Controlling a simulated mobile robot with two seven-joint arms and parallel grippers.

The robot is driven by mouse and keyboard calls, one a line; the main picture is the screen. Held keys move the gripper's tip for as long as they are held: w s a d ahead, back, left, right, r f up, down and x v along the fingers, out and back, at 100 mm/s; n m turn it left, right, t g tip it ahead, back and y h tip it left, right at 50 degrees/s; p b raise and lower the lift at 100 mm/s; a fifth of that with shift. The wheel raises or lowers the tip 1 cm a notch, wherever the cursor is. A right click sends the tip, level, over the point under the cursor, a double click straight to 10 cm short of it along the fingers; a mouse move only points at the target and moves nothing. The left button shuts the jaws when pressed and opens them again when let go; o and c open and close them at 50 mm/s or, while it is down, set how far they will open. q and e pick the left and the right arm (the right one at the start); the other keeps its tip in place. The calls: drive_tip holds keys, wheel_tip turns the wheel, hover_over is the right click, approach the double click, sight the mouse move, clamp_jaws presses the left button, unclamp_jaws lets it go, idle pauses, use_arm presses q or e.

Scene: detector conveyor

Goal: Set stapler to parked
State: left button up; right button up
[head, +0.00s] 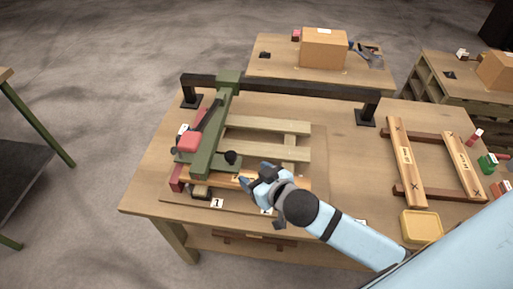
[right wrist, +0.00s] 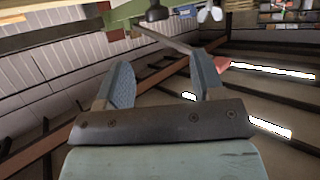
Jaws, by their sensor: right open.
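The stapler is a long green arm (head: 213,135) hung from a dark rail across the workbench. It has a red block (head: 188,142) on its left side and a black knob (head: 231,157) near its front end. Its green body (right wrist: 125,14) and knob (right wrist: 156,12) also show at the top of the right wrist view. My right gripper (head: 255,177) is open and empty, just right of and in front of the knob, apart from it. Its spread fingers (right wrist: 161,78) show in the right wrist view. My left gripper is not in view.
A slatted wooden frame (head: 270,138) lies under the stapler on the workbench (head: 345,150). Another wooden frame (head: 405,165) and a yellow tub (head: 421,225) lie to the right. The dark rail (head: 300,88) crosses the back. A cardboard box (head: 324,48) stands on a table behind.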

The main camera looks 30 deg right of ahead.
sight(232, 155)
drive_tip(key=x, duration=0.9)
drive_tip(key=p+x, duration=0.1)
drive_tip(key=x, duration=0.3)
drive_tip(key=shift+w+d+r, duration=0.1)
drive_tip(key=shift+w+r, duration=0.1)
drive_tip(key=shift+w, duration=0.2)
clamp_jaws()
